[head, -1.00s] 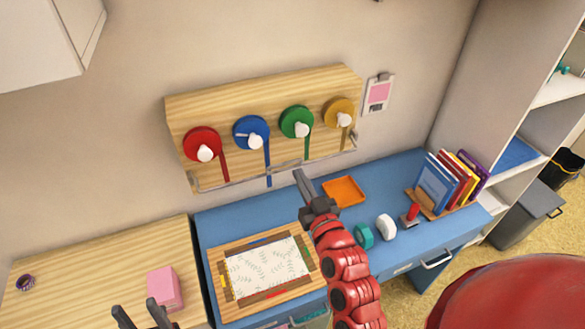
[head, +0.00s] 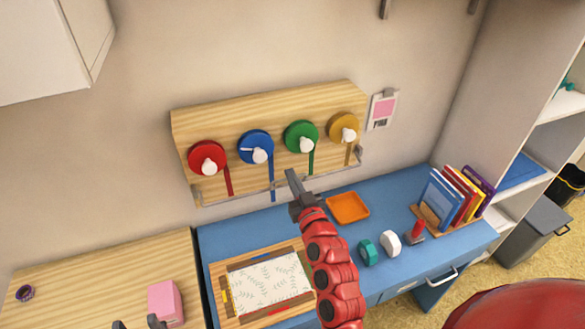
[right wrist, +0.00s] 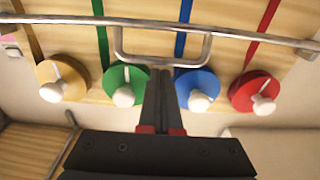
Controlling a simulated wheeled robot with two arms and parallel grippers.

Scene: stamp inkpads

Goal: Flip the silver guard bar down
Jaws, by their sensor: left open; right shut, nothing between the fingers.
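The silver guard bar (head: 235,193) runs along the lower front edge of a wooden wall board (head: 270,107). In the right wrist view, where the board looks upside down, the bar (right wrist: 240,35) crosses several coloured ribbons and has a U-shaped handle (right wrist: 165,60) at its middle. My right gripper (head: 290,173) is shut and empty in front of the bar's middle. In the right wrist view its fingertips (right wrist: 160,73) overlap the handle's edge; I cannot tell whether they touch. My left gripper (head: 137,322) is open at the bottom edge, mostly cut off.
Red, blue, green and yellow reels (head: 301,136) with white knobs sit on the board. Below, the blue desk (head: 400,195) holds a framed patterned sheet (head: 265,280), an orange tray (head: 347,207), tape rolls, a red-handled stamp (head: 417,230) and books (head: 455,195). A pink block (head: 165,302) sits left.

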